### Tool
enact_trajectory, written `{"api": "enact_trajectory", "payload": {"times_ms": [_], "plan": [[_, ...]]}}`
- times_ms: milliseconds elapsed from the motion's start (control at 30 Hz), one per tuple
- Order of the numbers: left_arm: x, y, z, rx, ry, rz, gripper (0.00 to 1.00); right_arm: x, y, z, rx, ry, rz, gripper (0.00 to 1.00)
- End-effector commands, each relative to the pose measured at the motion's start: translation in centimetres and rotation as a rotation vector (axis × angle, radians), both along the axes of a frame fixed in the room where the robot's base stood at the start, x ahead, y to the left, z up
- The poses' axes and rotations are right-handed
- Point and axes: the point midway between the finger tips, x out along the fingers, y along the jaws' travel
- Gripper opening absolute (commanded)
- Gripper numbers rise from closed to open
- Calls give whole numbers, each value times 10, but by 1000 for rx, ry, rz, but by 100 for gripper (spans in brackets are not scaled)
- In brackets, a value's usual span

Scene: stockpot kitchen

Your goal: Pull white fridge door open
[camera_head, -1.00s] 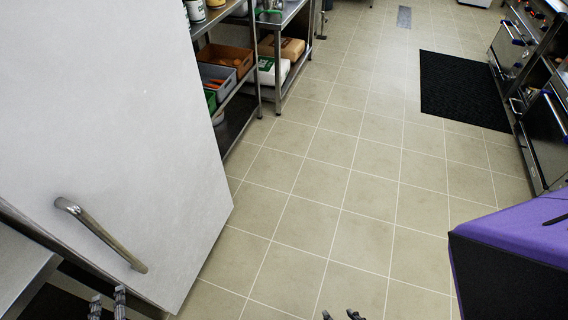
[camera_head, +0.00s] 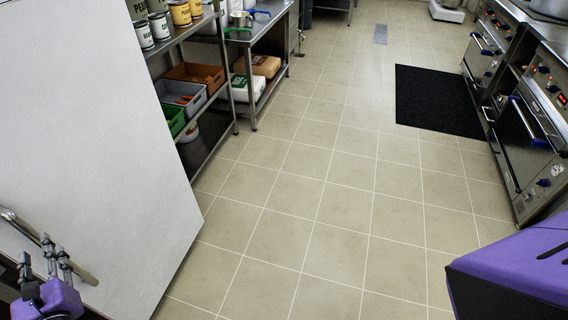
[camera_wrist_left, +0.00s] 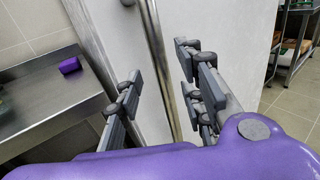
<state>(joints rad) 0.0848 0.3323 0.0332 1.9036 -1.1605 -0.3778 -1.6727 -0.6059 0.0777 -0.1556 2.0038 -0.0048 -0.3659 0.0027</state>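The white fridge door (camera_head: 95,140) fills the left of the head view. Its metal bar handle (camera_head: 88,277) is at the bottom left, partly hidden by my left gripper (camera_head: 45,255). In the left wrist view the handle (camera_wrist_left: 161,75) runs upright between the two fingers of my left gripper (camera_wrist_left: 158,68). Those fingers are apart, one on each side of the bar, with visible gaps. The white door face (camera_wrist_left: 232,40) lies behind them. My right gripper is not in view.
Metal shelves with cans and bins (camera_head: 186,92) stand beyond the door. A black mat (camera_head: 438,100) lies on the tiled floor, with stoves (camera_head: 520,135) at right. The middle floor is clear. A metal counter (camera_wrist_left: 50,100) with a purple block (camera_wrist_left: 70,65) shows in the wrist view.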

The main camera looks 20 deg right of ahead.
Motion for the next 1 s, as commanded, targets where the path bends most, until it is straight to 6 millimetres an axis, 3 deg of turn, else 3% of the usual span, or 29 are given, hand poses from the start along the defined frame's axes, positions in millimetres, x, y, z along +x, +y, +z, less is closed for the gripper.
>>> {"api": "enact_trajectory", "payload": {"times_ms": [100, 300, 667, 967, 1000], "plan": [[22, 5, 3, -1, -3, -1, 36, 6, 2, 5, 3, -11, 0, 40], [46, 13, 2, -3, -2, -1, 36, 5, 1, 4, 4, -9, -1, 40], [53, 15, 0, -4, 0, 0, 36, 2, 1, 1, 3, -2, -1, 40], [53, 15, 0, -5, 0, -1, 0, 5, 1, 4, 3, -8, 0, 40], [53, 15, 0, -5, 0, -1, 0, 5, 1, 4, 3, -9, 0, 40]]}}
